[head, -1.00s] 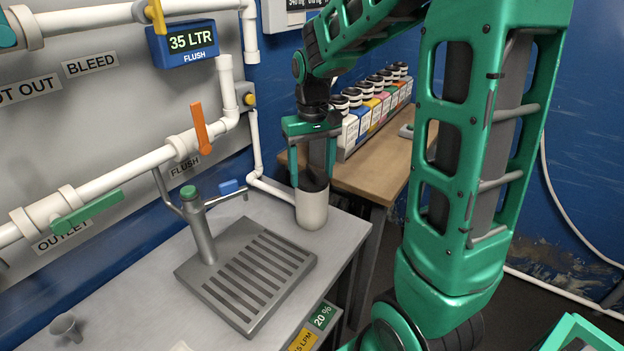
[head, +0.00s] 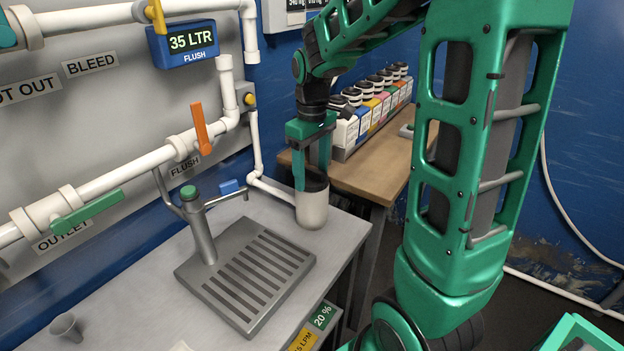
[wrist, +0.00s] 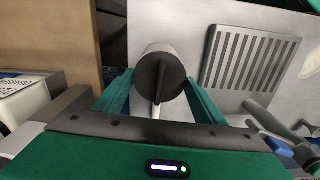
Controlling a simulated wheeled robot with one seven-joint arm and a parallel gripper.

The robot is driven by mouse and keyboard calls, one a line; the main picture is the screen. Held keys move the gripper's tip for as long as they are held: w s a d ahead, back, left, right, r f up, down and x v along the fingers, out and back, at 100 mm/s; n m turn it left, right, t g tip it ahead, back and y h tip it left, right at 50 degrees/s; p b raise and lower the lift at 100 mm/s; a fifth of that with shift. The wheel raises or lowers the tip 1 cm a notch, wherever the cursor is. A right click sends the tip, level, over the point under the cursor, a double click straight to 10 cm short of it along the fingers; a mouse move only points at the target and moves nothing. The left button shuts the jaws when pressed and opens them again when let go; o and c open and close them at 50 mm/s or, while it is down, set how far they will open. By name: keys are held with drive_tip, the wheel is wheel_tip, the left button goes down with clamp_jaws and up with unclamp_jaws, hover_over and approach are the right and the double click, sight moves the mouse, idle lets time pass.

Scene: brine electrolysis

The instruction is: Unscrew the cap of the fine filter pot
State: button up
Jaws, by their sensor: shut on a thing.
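The fine filter pot (head: 312,210) is a white rounded body standing upright at the right end of the grey bench, near the wall. Its black ribbed cap (wrist: 150,82) is on top of it; in the head view the fingers partly cover the cap. My gripper (head: 312,180) points straight down from above, with its green fingers closed on opposite sides of the cap. In the wrist view the fingers (wrist: 160,80) flank the round cap, which has a raised bar across it. Whether the cap's thread has loosened cannot be seen.
A grey drain tray (head: 190,272) with a tap post stands left of the pot. White pipes (head: 262,165) run close behind it. A wooden table (head: 365,178) with several labelled bottles is at the right.

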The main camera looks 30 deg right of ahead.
drive_tip(key=shift+w+r, duration=0.1)
drive_tip(key=shift+w, duration=0.1)
drive_tip(key=n, duration=0.4)
drive_tip(key=shift+a+n, duration=0.1)
drive_tip(key=shift+n, duration=0.8)
drive_tip(key=n, duration=0.4)
drive_tip(key=shift+s+n, duration=0.1)
drive_tip(key=shift+n, duration=0.8)
drive_tip(key=n, duration=0.3)
drive_tip(key=shift+n, duration=1.4)
